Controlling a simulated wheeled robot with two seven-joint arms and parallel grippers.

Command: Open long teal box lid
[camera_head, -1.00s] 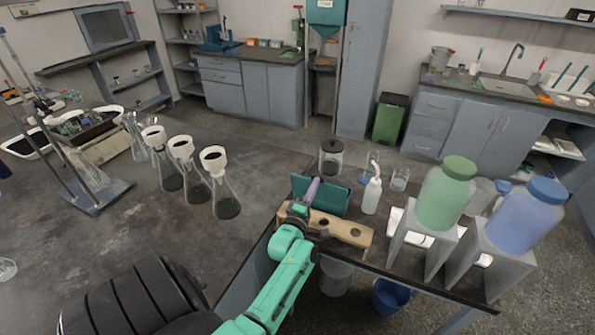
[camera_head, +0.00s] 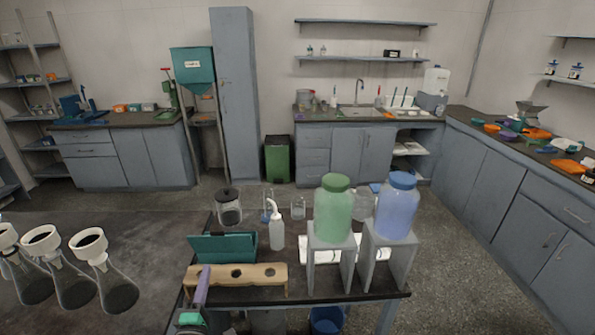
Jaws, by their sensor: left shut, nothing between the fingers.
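The long teal box (camera_head: 226,246) lies near the left end of the grey table, behind a wooden block with round holes (camera_head: 262,274). A broad, slanted teal face of it shows; I cannot tell for sure whether the lid is up or down. My left gripper (camera_head: 204,272) comes up from the bottom edge, with slim purple fingers shut and empty. Its tips show in front of the block's left end and just short of the box's lower left part. I cannot tell whether they touch. My right gripper is not in view.
Behind the box stand a dark-lidded jar (camera_head: 229,208) and a white wash bottle (camera_head: 276,230). Green (camera_head: 333,208) and blue (camera_head: 396,207) jars stand on grey stands to the right. Several flasks with white funnels (camera_head: 112,285) stand on the left table.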

